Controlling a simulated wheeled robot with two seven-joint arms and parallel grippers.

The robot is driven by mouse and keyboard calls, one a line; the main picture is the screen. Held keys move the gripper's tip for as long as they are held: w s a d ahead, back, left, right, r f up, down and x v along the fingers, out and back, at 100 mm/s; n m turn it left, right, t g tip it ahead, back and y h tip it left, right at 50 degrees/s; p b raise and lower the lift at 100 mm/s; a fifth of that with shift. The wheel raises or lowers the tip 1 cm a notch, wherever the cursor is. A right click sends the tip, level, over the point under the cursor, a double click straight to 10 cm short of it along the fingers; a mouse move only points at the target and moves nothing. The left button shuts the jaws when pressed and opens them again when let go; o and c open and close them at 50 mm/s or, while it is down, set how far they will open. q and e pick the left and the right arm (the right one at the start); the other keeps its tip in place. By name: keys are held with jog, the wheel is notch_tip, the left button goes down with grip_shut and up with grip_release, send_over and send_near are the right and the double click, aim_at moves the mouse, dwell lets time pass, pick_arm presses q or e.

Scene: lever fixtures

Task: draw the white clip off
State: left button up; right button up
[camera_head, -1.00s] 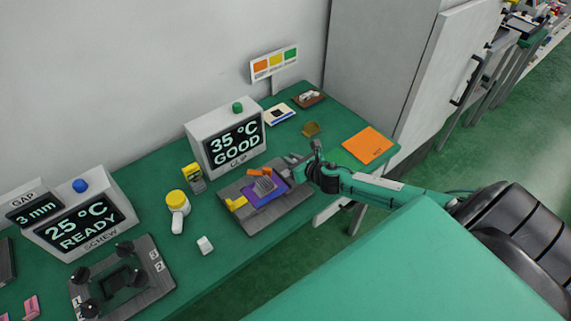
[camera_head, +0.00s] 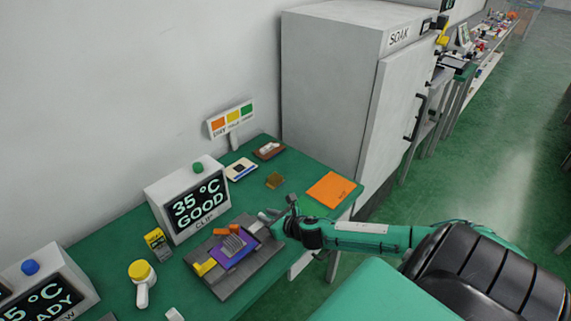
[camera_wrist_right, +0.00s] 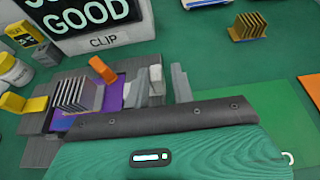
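The grey clip fixture (camera_head: 226,284) holds a purple board (camera_head: 226,259) with a finned heatsink (camera_head: 233,244). A small white clip (camera_wrist_right: 156,76) stands at the board's right side in the right wrist view. My right gripper (camera_head: 267,216) reaches in from the right at that end of the fixture. In the right wrist view its grey fingers (camera_wrist_right: 159,82) stand apart on either side of the white clip, with a narrow dark gap at the right finger. I cannot tell whether they touch it. My left gripper is not in view.
An orange clip (camera_wrist_right: 102,68) and a yellow clip (camera_wrist_right: 22,103) stand close by at the board. A display box reading 35 °C GOOD (camera_head: 188,200) stands behind. A brass finned block (camera_head: 275,180) and an orange sheet (camera_head: 331,189) lie to the right, with bare green table between.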

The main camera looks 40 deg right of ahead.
jog(key=b+v, duration=0.1)
jog(key=v, duration=0.8)
jog(key=shift+s+b, duration=0.2)
jog(key=shift+b, duration=0.15)
jog(key=shift+r, duration=0.1)
